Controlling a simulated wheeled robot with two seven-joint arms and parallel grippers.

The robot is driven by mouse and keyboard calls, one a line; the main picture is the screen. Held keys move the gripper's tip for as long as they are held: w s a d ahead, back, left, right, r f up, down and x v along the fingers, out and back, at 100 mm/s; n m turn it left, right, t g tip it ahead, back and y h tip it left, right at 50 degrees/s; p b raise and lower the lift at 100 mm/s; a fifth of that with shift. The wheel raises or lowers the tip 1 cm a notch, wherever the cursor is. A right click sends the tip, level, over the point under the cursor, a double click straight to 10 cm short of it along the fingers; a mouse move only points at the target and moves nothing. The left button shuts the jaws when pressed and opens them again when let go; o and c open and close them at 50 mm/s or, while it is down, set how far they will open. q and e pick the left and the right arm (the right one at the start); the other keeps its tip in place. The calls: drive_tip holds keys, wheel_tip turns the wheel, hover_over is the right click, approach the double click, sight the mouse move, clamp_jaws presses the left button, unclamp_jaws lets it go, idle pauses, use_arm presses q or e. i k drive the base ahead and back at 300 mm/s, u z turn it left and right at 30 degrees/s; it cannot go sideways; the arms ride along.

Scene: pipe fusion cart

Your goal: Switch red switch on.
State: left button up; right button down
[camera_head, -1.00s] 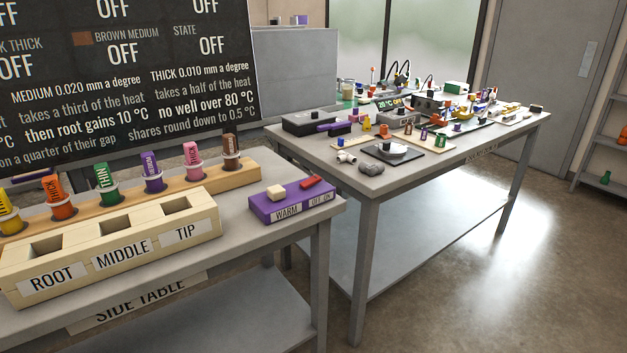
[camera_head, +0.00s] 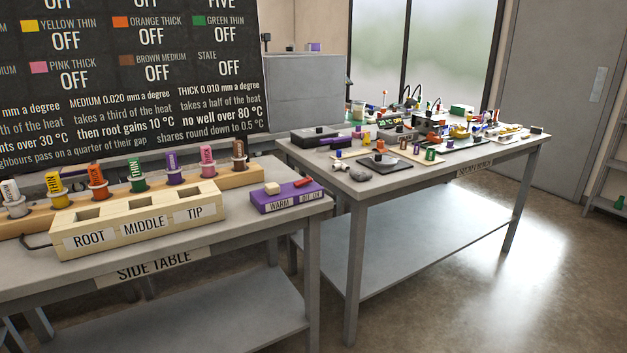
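The red switch (camera_head: 303,182) sits on top of a purple box (camera_head: 288,203) at the right end of the side table. The box's front carries the labels "WARM" and "OFF ON", and the red switch is above the "OFF ON" label. A cream block (camera_head: 272,188) sits on the box to the left of the switch. The switch's exact position, off or on, is too small to tell. Neither of my grippers is in view.
A wooden block (camera_head: 137,236) with ROOT, MIDDLE and TIP wells stands left of the box on the side table (camera_head: 200,251). Behind it, a rack (camera_head: 120,198) holds several coloured labelled plugs. A second table (camera_head: 440,158), crowded with small items, stands right. The floor (camera_head: 450,300) is open.

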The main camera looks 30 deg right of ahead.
sight(307, 180)
drive_tip(key=z, duration=0.2)
drive_tip(key=i, duration=1.1)
drive_tip(key=u, duration=0.05)
